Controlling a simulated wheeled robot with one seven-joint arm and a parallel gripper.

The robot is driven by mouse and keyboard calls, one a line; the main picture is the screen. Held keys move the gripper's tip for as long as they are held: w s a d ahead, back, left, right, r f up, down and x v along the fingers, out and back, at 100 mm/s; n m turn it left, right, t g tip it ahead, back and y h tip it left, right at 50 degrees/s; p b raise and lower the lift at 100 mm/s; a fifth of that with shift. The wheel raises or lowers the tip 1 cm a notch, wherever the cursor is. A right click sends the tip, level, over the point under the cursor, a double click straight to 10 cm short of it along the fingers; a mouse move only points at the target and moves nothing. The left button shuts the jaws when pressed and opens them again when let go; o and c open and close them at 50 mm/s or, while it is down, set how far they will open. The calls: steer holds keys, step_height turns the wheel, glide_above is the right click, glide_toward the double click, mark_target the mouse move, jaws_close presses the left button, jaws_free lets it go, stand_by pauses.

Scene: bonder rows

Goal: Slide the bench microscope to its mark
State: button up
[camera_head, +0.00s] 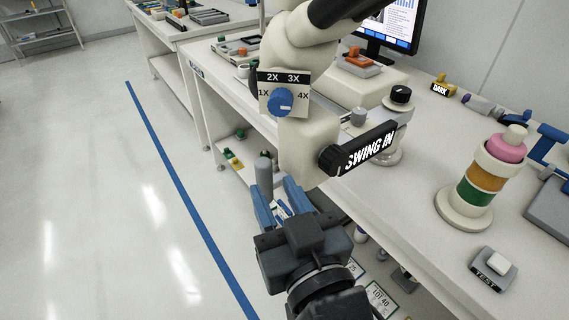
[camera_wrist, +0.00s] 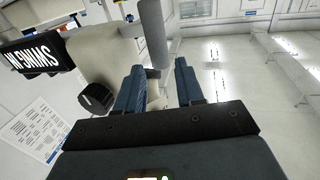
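The bench microscope (camera_head: 307,60) is a large cream body over the bench edge. It has a blue knob (camera_head: 281,102) on a 1X–4X dial and a black SWING IN lever (camera_head: 365,150). In the wrist view its cream body (camera_wrist: 100,50) fills the upper left. My gripper (camera_head: 272,185) is open just below the microscope's lower end, out in front of the bench. In the wrist view, a grey cylinder (camera_wrist: 153,35) shows between and beyond the open fingers (camera_wrist: 158,65). I cannot tell whether it touches them. The microscope's mark is not identifiable.
The white bench (camera_head: 440,170) runs along the right. It carries a stack of coloured rings (camera_head: 481,180), a TEST button box (camera_head: 492,268), a yellow DARK block (camera_head: 440,88) and a monitor (camera_head: 395,22). The floor left of the blue line (camera_head: 180,180) is clear.

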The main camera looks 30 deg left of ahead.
mark_target(266, 175)
steer(key=shift+p+x, duration=0.55)
steer(key=shift+x, duration=3.3)
jaws_close()
